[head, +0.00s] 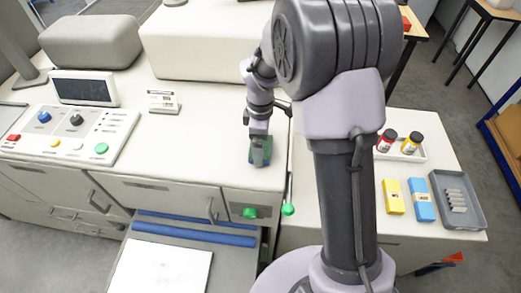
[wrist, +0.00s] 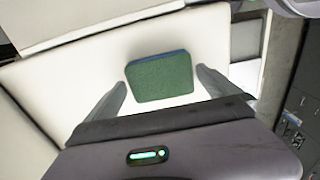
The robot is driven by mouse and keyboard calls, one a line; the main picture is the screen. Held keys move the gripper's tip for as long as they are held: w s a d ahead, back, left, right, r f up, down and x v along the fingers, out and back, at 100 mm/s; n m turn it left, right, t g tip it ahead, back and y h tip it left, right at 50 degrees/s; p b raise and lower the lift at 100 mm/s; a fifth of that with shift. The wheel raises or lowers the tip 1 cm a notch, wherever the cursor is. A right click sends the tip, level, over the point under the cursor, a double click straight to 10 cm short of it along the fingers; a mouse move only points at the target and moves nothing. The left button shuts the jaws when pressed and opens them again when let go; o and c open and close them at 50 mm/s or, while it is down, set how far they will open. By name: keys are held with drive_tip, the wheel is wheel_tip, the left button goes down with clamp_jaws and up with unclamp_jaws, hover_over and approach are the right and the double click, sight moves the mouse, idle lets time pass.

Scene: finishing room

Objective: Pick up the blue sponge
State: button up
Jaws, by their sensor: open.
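The blue sponge (head: 262,153) lies near the right front edge of the white counter (head: 215,140). In the wrist view the sponge (wrist: 160,80) shows a green upper face with a thin blue strip along its far edge. My gripper (head: 260,146) is right at the sponge in the head view and partly covers it. In the wrist view my gripper (wrist: 161,78) is open, with one finger on each side of the sponge. A gap shows between the sponge and each finger. I cannot tell the exact height of the fingers above the counter.
The right table holds two jars (head: 388,139), a yellow box (head: 393,197), a blue box (head: 422,200) and a grey tray (head: 476,220). Counter around the sponge is clear.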

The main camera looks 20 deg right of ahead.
drive_tip(key=shift+s, duration=0.1)
drive_tip(key=shift+c, duration=1.1)
drive_tip(key=c, duration=1.1)
drive_tip(key=shift+o, duration=0.2)
drive_tip(key=shift+r, duration=0.45)
drive_tip(key=r, duration=0.1)
drive_tip(key=r+p, duration=0.1)
drive_tip(key=shift+s+d+r, duration=0.1)
drive_tip(key=shift+s+r, duration=0.25)
drive_tip(key=shift+r, duration=0.05)
drive_tip(key=s+d, duration=0.1)
drive_tip(key=s, duration=0.6)
drive_tip(key=s+d+r, duration=0.1)
drive_tip(key=s+d, duration=0.1)
drive_tip(key=s, duration=0.5)
drive_tip(key=shift+s+d+r, duration=0.15)
drive_tip(key=shift+s+d, duration=0.1)
drive_tip(key=shift+s, duration=0.15)
